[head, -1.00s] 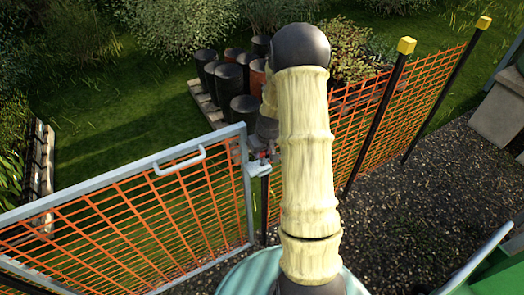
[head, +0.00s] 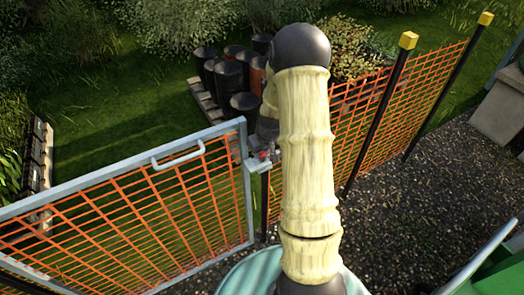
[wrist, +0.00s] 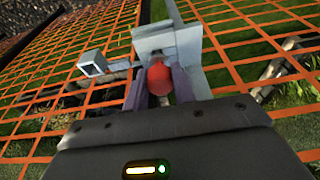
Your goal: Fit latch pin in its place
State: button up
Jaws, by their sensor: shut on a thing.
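My gripper (wrist: 158,88) is shut on the latch pin (wrist: 159,76), whose red rounded head shows between the two dark fingers in the wrist view. The pin's lower part is hidden behind its head and the fingers. A pale grey metal bracket (wrist: 168,42) on the gate post stands right beyond the pin; I cannot tell whether the pin is inside it. In the head view a small red spot of the pin (head: 263,154) shows by the latch bracket (head: 258,165) at the gate's upper right corner. My arm hides much of the area to its right.
The grey-framed gate (head: 248,200) with orange mesh fills the left. An orange mesh fence (head: 390,110) with yellow-capped black posts runs right. Dark barrels (head: 228,78) stand on a pallet behind on grass. Gravel (head: 400,215) lies open at right.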

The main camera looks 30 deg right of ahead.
jog(key=shift+f+b, duration=0.45)
jog(key=shift+f, duration=0.2)
jog(key=o, duration=1.1)
jog(key=shift+c, duration=0.2)
jog(key=shift+r, duration=0.15)
jog(key=b+v, duration=0.1)
jog(key=v, duration=1.6)
jog(key=shift+b, duration=0.4)
jog(key=shift+a+r, duration=0.1)
jog(key=s+a+f, duration=0.3)
jog(key=s+a, duration=1)
jog(key=a, duration=0.2)
jog(key=shift+s+a+g, duration=0.25)
jog(key=shift+s+g, duration=0.05)
jog(key=shift+s, duration=0.1)
